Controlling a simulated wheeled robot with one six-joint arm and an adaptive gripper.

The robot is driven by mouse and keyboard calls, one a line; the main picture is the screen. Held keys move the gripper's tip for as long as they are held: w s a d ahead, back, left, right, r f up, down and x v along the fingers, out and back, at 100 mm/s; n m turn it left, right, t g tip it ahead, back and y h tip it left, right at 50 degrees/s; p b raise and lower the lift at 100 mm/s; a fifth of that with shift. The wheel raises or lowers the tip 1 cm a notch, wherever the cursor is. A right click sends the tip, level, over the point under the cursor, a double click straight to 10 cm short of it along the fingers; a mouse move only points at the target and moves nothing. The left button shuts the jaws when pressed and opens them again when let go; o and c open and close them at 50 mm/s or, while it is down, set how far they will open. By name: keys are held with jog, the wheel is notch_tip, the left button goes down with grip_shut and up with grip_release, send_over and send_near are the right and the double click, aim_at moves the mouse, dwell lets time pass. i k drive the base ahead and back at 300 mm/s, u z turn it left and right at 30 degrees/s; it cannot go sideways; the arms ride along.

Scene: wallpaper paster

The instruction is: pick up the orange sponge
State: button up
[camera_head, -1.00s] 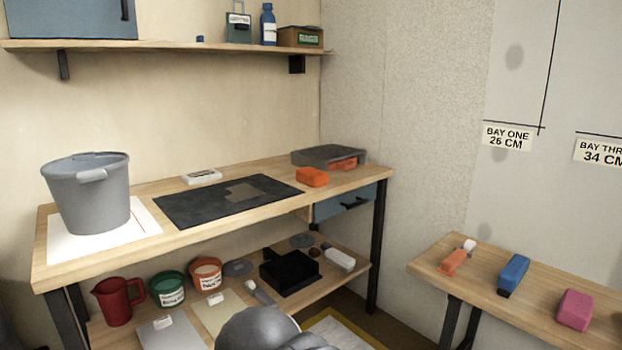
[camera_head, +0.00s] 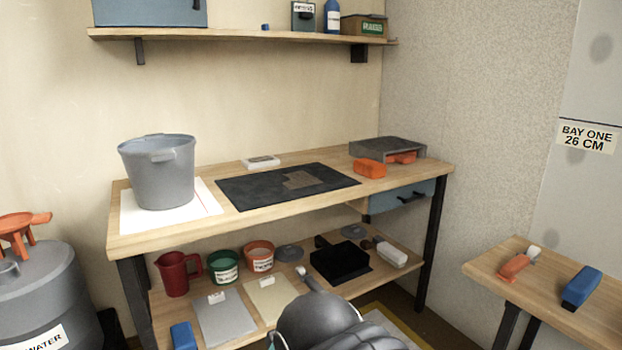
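An orange sponge-like block (camera_head: 369,169) lies on the right part of the wooden workbench top (camera_head: 240,216), just in front of a grey tray (camera_head: 420,150). Another orange piece (camera_head: 403,157) shows at the tray's front and is partly hidden by it. Grey rounded links of my arm show at the bottom middle, below and in front of the bench. My gripper's fingers cannot be seen in this view.
A grey bucket (camera_head: 157,180) stands on white paper at the bench's left. A dark mat (camera_head: 250,192) lies mid-bench. Pots, a red jug (camera_head: 178,273) and a black tray (camera_head: 340,262) fill the lower shelf. A side table (camera_head: 540,290) is at right, a grey drum (camera_head: 40,290) at left.

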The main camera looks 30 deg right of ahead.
aim_at(368, 168)
jog(key=u, duration=2.1)
jog(key=k, duration=1.55)
jog(key=z, duration=2.15)
jog(key=i, duration=1.65)
